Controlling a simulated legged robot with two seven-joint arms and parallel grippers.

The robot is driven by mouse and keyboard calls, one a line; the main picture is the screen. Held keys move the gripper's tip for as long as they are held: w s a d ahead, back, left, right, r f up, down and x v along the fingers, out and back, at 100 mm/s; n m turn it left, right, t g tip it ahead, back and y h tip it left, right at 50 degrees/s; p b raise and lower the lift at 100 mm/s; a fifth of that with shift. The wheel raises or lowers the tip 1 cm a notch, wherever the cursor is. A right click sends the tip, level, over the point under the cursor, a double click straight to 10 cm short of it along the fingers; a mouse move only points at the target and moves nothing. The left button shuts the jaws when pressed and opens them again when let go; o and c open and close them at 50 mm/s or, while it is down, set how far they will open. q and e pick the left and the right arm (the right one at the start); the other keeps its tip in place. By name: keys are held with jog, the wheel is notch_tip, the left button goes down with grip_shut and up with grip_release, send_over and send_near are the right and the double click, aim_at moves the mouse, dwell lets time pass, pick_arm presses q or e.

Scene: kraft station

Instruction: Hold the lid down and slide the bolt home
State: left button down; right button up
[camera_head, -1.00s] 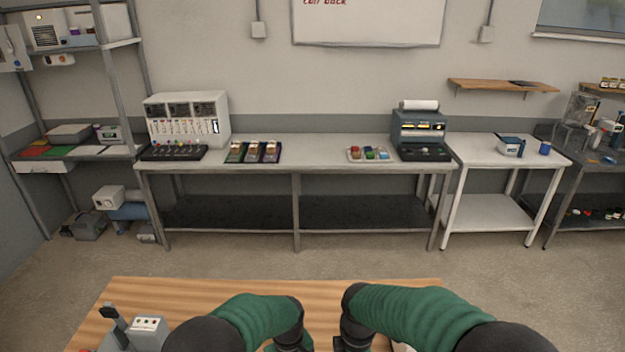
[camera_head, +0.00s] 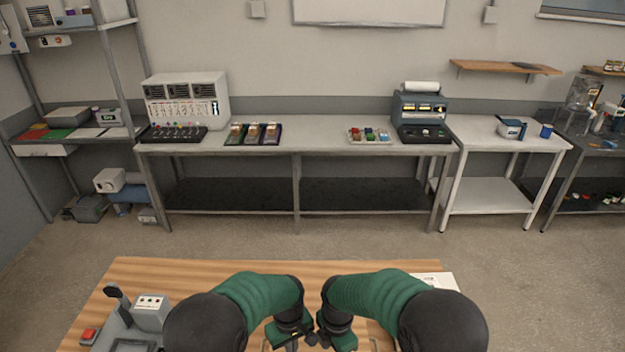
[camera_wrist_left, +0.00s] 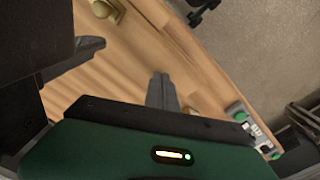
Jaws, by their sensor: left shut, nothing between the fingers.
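My left gripper (camera_wrist_left: 162,90) shows in the left wrist view with its fingers together and nothing between them, above the wooden table. In the head view both green forearms reach in over the table, and the hands, left (camera_head: 288,330) and right (camera_head: 337,332), are close together at the bottom edge. A dark finger (camera_wrist_left: 86,48) at the left of the wrist view appears to be my right gripper's; its opening is unclear. A brass-coloured part (camera_wrist_left: 106,10) lies at the top of the wrist view. I cannot tell whether it is the bolt. I cannot make out the lid.
The wooden table (camera_head: 190,270) has a grey device with a lever (camera_head: 118,297) and a red button (camera_head: 89,335) at its left. A white sheet or panel (camera_head: 438,281) lies at its right. A long bench (camera_head: 310,133) stands along the back wall beyond open floor.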

jog(key=shift+s, duration=0.1)
pick_arm(q)
jog(key=shift+f, duration=0.15)
dwell(0.3)
jog(key=shift+f, duration=1.85)
pick_arm(e)
jog(key=shift+s+f, duration=0.25)
jog(key=shift+f, duration=0.9)
jog(key=shift+s+f, duration=0.25)
jog(key=shift+f, duration=0.85)
jog(key=shift+d, duration=0.1)
grip_shut()
